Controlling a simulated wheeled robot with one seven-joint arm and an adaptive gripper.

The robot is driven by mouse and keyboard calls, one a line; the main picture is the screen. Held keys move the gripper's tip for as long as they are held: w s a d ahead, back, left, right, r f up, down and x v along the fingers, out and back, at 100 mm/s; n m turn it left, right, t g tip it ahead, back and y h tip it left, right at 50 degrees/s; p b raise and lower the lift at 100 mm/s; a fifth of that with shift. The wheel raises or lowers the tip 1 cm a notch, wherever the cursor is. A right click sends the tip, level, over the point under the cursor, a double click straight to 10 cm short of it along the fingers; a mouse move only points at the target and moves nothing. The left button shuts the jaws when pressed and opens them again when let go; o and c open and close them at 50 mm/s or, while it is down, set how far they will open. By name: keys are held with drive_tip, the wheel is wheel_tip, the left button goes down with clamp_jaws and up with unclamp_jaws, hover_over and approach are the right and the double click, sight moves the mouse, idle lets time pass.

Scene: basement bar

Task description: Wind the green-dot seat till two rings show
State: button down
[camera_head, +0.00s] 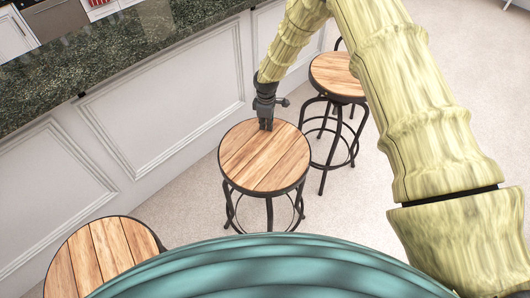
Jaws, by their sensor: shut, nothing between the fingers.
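Three round stools with wooden plank seats and black metal frames stand along the bar. The middle stool's seat (262,163) is fully in view; my gripper (266,125) is shut and empty, pointing down at the far edge of this seat. I cannot tell whether the fingertips touch the wood. Another stool's seat (338,75) is behind it to the right, partly behind my arm. The third stool's seat (100,258) is at the lower left, cut off by my body and the frame. No green dot shows on any seat, and no thread rings can be made out underneath.
A white panelled bar front (165,100) with a dark green stone top (120,60) runs along the left, close behind the stools. The pale floor (440,40) is open at the upper right.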

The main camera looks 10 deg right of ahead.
sight(248, 172)
drive_tip(key=a, duration=0.4)
drive_tip(key=shift+a+f, duration=0.1)
drive_tip(key=shift+a, duration=0.2)
drive_tip(key=s+a, duration=0.2)
drive_tip(key=a, duration=0.1)
drive_tip(key=s+a, duration=0.1)
drive_tip(key=a, duration=0.1)
drive_tip(key=shift+a, duration=0.1)
drive_tip(key=s+a, duration=0.2)
drive_tip(key=s, duration=0.1)
drive_tip(key=s+a, duration=0.1)
drive_tip(key=s, duration=0.1)
drive_tip(key=shift+s, duration=0.1)
drive_tip(key=s, duration=0.6)
drive_tip(key=shift+s+d, duration=0.3)
drive_tip(key=s, duration=0.1)
drive_tip(key=s+d, duration=0.2)
drive_tip(key=shift+s+d+r, duration=0.1)
drive_tip(key=shift+s+r, duration=0.15)
drive_tip(key=shift+s, duration=0.05)
drive_tip(key=shift+s+d, duration=0.4)
drive_tip(key=shift+d, duration=0.05)
